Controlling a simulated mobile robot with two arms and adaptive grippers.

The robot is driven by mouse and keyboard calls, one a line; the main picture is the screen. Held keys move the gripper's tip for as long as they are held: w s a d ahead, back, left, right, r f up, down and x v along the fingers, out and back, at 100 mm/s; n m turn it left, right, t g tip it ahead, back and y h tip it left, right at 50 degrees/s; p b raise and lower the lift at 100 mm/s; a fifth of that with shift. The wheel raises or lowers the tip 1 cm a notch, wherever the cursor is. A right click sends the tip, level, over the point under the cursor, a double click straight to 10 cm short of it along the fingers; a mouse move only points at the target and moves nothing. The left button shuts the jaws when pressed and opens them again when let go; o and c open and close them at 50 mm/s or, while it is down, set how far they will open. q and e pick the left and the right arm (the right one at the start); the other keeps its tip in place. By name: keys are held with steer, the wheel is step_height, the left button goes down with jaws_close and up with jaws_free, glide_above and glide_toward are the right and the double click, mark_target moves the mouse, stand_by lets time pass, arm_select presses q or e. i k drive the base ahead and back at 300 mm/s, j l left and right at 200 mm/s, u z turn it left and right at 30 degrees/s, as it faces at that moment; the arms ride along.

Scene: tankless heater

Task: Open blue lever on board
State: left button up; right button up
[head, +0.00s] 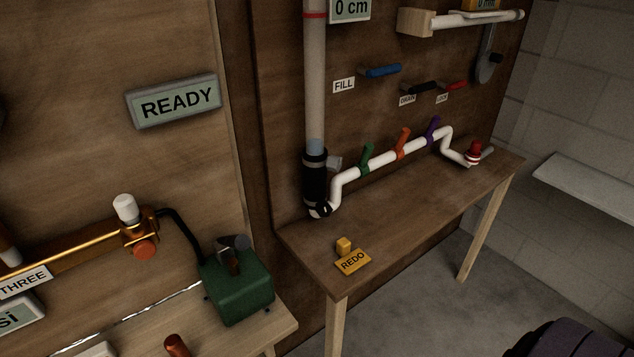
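The blue lever (380,71) is on the upright wooden board (288,90), to the right of the clear vertical tube and beside a "FILL" label (344,85). It points sideways, roughly level. A black lever (420,87) and a red lever (453,86) are lower and to its right, with small labels under them. Neither of my grippers shows in the head view.
A wooden table (400,213) stands below the board, with a yellow "REDO" block (352,261) on it. A white pipe (380,158) with green, orange and purple valves runs above it. A green box (237,286) sits on the left bench.

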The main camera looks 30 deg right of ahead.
mark_target(394, 69)
steer(key=z, duration=1.4)
